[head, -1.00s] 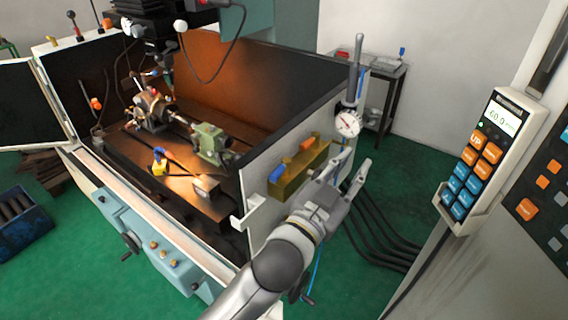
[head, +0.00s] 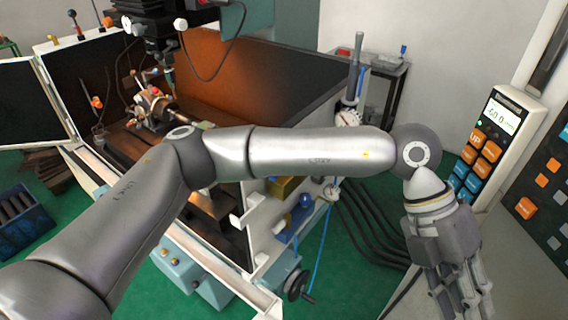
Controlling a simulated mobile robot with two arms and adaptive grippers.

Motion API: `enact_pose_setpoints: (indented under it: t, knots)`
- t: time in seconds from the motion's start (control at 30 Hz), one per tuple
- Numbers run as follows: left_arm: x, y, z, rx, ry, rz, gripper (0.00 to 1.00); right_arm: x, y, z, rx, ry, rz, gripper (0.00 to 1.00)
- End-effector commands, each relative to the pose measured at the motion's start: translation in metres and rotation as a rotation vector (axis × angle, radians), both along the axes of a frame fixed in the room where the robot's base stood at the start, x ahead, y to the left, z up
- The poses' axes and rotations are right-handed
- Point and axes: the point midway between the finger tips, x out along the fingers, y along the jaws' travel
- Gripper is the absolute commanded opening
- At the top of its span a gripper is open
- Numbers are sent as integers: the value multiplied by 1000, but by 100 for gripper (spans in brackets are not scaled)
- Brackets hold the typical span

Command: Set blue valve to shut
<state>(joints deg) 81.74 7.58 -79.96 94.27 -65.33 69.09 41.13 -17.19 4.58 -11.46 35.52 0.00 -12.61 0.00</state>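The brass block (head: 288,188) on the outer side wall of the machine is mostly covered by my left arm. A small bit of blue (head: 272,179) shows at its left end; how that handle is turned cannot be seen. A round blue knob (head: 306,201) shows just below the block. My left gripper (head: 466,308) hangs down at the lower right, well to the right of the block and touching nothing visible. Its fingers run to the bottom edge of the picture, so their opening is unclear. My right gripper is out of view.
The pendant (head: 505,120) with orange and blue buttons stands close right of my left wrist. A dial gauge (head: 347,118) is behind my forearm. Black cables (head: 365,225) and a blue hose (head: 318,245) hang below the block. A handwheel (head: 297,285) sticks out low.

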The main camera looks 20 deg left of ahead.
Motion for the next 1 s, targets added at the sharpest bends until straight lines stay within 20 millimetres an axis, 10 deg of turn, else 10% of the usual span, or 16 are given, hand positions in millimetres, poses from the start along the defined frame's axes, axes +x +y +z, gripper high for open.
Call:
enact_pose_setpoints:
  t: [0.17, 0.43, 0.67, 1.0]
  knots:
    - [85, 91, -12, 489, -292, 62, 26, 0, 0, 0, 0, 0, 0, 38]
    - [170, 221, 67, 1067, -573, 310, 26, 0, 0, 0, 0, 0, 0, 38]
    - [182, 257, 99, 1217, -628, 406, 26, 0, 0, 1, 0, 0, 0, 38]
    - [187, 281, 62, 1217, -621, 401, 26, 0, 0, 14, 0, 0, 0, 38]
